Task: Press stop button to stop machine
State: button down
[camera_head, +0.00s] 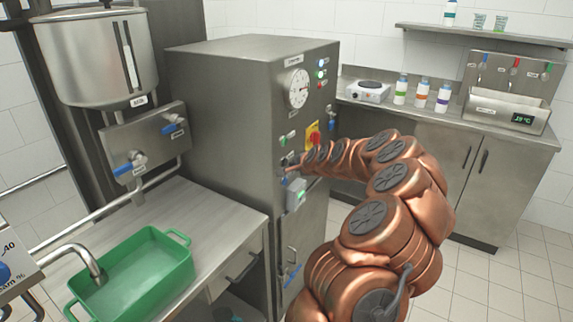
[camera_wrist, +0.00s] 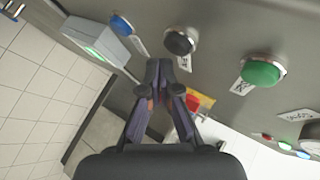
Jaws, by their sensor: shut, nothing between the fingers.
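The machine (camera_head: 235,110) is a grey steel cabinet. In the wrist view its panel carries a black round button (camera_wrist: 180,41) and a green round button (camera_wrist: 262,73), each with a small label too blurred to read. I cannot tell from the labels which one is stop. My gripper (camera_wrist: 160,68) is shut and empty. Its fingertips show just below and left of the black button; I cannot tell whether they touch the panel. In the head view my gripper (camera_head: 291,168) is at the cabinet's front face, below the red and yellow switch (camera_head: 313,134).
A grey box (camera_wrist: 95,38) with a green light juts from the panel left of my fingers, beside a blue-tipped part (camera_wrist: 121,23). A dial (camera_head: 298,88) sits higher up. A green tub (camera_head: 140,272) stands on the left table. The floor at right is open.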

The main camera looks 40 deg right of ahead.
jog(key=shift+w, duration=0.2)
jog(key=shift+w+a, duration=0.15)
jog(key=shift+w, duration=0.05)
jog(key=shift+w+a, duration=0.1)
jog(key=shift+w, duration=0.2)
dwell(0.9)
jog(key=shift+s, duration=0.15)
jog(key=shift+s+d+b, duration=0.25)
jog(key=shift+s+b, duration=0.15)
jog(key=shift+s, duration=0.15)
jog(key=s+d+b, duration=0.1)
jog(key=s+b, duration=0.2)
jog(key=s, duration=0.2)
jog(key=shift+s+d, duration=0.35)
jog(key=shift+s, duration=0.05)
